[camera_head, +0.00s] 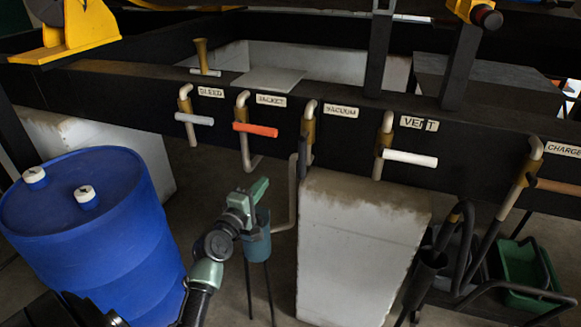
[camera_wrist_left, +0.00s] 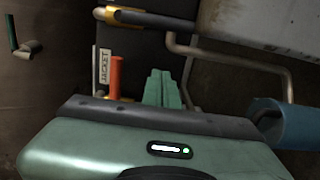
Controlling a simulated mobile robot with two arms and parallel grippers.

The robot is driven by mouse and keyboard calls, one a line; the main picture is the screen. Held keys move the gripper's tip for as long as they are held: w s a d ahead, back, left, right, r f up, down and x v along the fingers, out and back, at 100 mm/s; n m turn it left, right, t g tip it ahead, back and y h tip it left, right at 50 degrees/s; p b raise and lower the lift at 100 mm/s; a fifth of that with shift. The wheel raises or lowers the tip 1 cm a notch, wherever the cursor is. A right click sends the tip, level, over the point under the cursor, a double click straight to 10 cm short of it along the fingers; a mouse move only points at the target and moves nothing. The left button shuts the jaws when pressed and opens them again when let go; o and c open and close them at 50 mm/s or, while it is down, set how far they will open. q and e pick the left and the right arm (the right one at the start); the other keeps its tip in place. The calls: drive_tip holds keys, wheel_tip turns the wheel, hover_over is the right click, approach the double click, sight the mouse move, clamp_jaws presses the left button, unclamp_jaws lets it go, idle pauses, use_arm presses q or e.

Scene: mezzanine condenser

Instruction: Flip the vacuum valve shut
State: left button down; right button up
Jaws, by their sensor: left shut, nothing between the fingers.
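The vacuum valve (camera_head: 308,127) sits under the VACUUM label (camera_head: 341,110) on the dark beam, with a brass-coloured body. Its dark handle (camera_head: 303,153) hangs down along the pipe, unlike the crosswise handles beside it. In the left wrist view, this dark handle (camera_wrist_left: 160,20) runs along the top from a yellow body. My left gripper (camera_head: 261,190) is shut and empty, below and left of the vacuum valve, apart from it. Its closed fingers (camera_wrist_left: 164,88) point toward the valves in the wrist view. My right gripper is not in view.
The jacket valve's orange handle (camera_head: 255,130) is left of the vacuum valve; the vent valve's white handle (camera_head: 409,158) is right. A teal cylinder on legs (camera_head: 257,245) stands close below my left gripper. A pale block (camera_head: 355,250) and blue drum (camera_head: 95,235) flank the area.

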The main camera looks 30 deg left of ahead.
sight(303, 155)
use_arm(q)
drive_tip(key=shift+w, duration=0.1)
drive_tip(key=w+d+p, duration=0.1)
drive_tip(key=w+p, duration=0.1)
drive_tip(key=w, duration=0.9)
drive_tip(key=shift+w+d, duration=0.15)
drive_tip(key=shift+d, duration=0.25)
drive_tip(key=shift+f, duration=0.1)
